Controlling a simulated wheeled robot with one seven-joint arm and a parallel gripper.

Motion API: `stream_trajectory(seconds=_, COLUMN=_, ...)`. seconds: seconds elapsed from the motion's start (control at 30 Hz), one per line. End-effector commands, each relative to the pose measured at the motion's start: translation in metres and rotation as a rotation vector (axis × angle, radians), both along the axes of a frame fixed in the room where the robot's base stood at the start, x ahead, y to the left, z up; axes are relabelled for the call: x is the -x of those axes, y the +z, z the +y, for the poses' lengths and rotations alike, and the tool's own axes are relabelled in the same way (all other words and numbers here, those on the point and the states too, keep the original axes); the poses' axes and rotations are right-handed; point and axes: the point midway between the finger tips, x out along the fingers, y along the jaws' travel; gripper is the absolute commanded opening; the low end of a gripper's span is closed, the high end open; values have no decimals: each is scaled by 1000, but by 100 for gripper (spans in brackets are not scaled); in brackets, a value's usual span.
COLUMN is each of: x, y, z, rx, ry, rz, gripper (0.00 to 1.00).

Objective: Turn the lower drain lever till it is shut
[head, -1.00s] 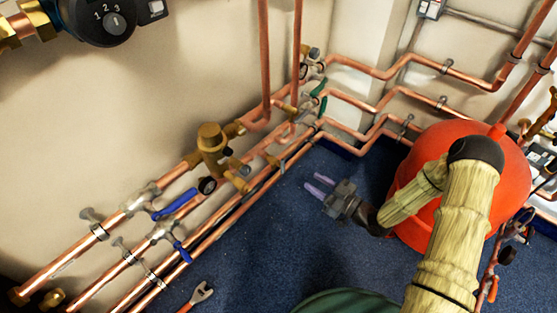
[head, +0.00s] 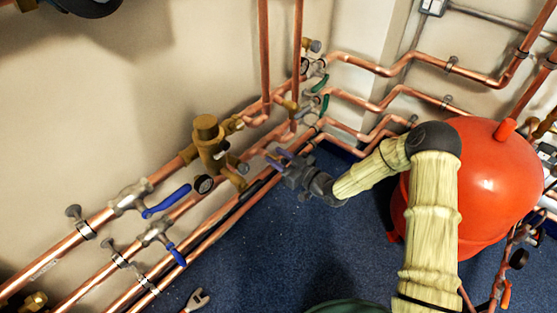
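Two blue levers sit on the left pipe runs: an upper one (head: 167,203) and a lower one (head: 176,254), each on a grey valve body. Two green levers sit near the corner, an upper one (head: 320,82) and a lower one (head: 325,103). I cannot tell by looks which of these is the lower drain lever.
A brass valve (head: 209,145) with a dark gauge stands out from the pipes left of my gripper. A red tank (head: 488,185) stands on the right. Blue floor (head: 260,250) is clear below the pipes, apart from a wrench (head: 196,300) at the bottom edge.

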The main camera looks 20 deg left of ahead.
Motion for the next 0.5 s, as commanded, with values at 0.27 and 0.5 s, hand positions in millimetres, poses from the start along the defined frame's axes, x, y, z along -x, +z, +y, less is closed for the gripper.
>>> stream_trajectory(seconds=0.27, x=0, y=0, z=0, rx=0, ry=0, rz=0, gripper=28)
stream_trajectory(seconds=0.5, x=0, y=0, z=0, rx=0, ry=0, rz=0, gripper=0)
